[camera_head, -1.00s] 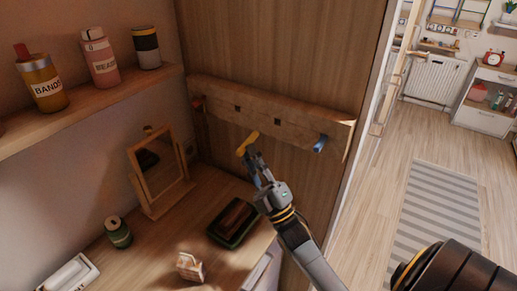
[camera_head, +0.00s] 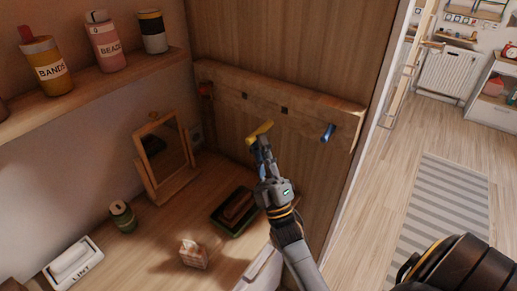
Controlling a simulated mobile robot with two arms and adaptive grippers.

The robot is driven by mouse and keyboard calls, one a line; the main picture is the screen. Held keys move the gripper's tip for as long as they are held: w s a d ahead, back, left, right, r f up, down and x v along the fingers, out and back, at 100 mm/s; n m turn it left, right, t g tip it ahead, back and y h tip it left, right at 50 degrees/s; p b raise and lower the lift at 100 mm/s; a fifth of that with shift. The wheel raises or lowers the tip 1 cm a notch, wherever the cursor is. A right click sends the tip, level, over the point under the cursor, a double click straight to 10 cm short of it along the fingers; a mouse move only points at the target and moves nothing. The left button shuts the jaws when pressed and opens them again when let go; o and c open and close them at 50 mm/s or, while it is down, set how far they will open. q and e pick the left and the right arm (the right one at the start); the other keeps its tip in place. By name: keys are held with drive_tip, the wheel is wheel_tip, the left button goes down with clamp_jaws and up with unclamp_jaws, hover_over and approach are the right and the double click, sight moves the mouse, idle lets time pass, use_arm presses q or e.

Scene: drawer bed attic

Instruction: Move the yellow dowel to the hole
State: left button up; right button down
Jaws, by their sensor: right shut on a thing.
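The yellow dowel (camera_head: 259,132) is in my right gripper (camera_head: 264,146), which is shut on it. The dowel sticks out past the fingertips, tilted, in front of the lower part of the wooden peg rail (camera_head: 305,103). I cannot tell whether it touches the rail. The rail has two dark square holes, a left one (camera_head: 244,96) and a middle one (camera_head: 284,110), both above the dowel in the picture. My left gripper is not in view.
Below the rail, the wooden desk (camera_head: 150,235) holds a mirror (camera_head: 164,155), a dark green tray with a brush (camera_head: 234,212), a green can (camera_head: 122,216), a small box (camera_head: 193,254) and a white LINT holder (camera_head: 74,263). A shelf (camera_head: 100,86) with canisters is at the upper left.

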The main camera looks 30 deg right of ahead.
sight(284, 125)
drive_tip(key=shift+w+d+b, duration=0.2)
drive_tip(key=shift+w+d, duration=0.15)
drive_tip(key=shift+d, duration=0.45)
drive_tip(key=shift+w+d+b, duration=0.2)
drive_tip(key=shift+w+d, duration=0.1)
drive_tip(key=shift+d, duration=0.45)
drive_tip(key=shift+w+d+b, duration=0.2)
drive_tip(key=shift+w+d, duration=0.15)
drive_tip(key=shift+d, duration=0.45)
drive_tip(key=shift+w+d+b, duration=0.35)
drive_tip(key=shift+d+b, duration=0.05)
drive_tip(key=shift+d, duration=0.45)
drive_tip(key=shift+w+d+b, duration=0.35)
drive_tip(key=shift+d+b, duration=0.05)
drive_tip(key=shift+d, duration=0.45)
drive_tip(key=shift+w+d+b, duration=0.35)
drive_tip(key=shift+d+b, duration=0.05)
drive_tip(key=shift+d, duration=0.45)
drive_tip(key=c, duration=1.3)
unclamp_jaws()
drive_tip(key=shift+o, duration=0.2)
drive_tip(key=v, duration=1.2)
